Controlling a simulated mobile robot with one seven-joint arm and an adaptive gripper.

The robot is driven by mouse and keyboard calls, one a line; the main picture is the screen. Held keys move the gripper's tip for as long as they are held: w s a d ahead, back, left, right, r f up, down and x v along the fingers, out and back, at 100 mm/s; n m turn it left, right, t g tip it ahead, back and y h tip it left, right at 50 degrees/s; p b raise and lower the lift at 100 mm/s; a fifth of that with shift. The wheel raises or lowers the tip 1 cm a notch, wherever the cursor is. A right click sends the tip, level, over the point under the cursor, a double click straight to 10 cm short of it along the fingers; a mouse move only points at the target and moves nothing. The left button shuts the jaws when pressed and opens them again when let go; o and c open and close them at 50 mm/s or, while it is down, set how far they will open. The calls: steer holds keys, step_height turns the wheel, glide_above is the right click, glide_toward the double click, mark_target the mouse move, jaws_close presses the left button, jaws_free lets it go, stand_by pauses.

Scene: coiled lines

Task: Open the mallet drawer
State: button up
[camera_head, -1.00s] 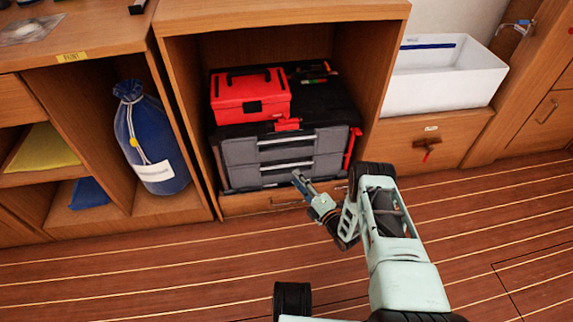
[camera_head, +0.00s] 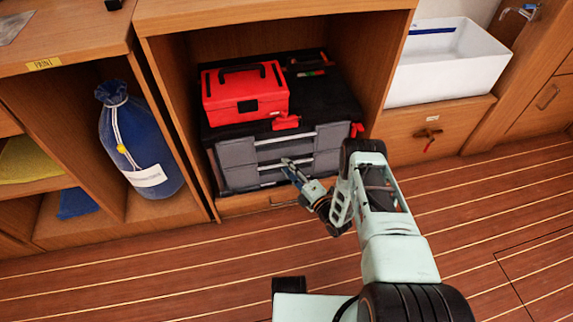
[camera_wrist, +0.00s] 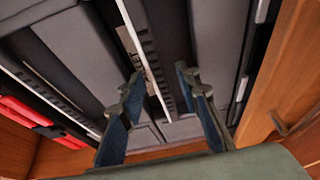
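A black tool chest (camera_head: 330,95) with grey drawers stands in the open wooden cabinet. Its upper grey drawer (camera_head: 236,154) and lower grey drawer (camera_head: 238,179) look closed, each with a silver bar handle. My gripper (camera_head: 288,165) is at the lower drawer's handle. In the wrist view my gripper (camera_wrist: 163,92) is open, with a silver bar handle (camera_wrist: 152,62) running between its fingers. I cannot tell if they touch it.
A red toolbox (camera_head: 245,92) sits on the chest. A wooden drawer with a small handle (camera_head: 284,202) lies below. Cabinet walls stand close on both sides. A blue bag (camera_head: 140,145) is left, a white basin (camera_head: 445,65) right. The plank floor (camera_head: 150,270) in front is clear.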

steer(key=shift+c, duration=0.5)
jaws_close()
steer(key=shift+s, duration=0.1)
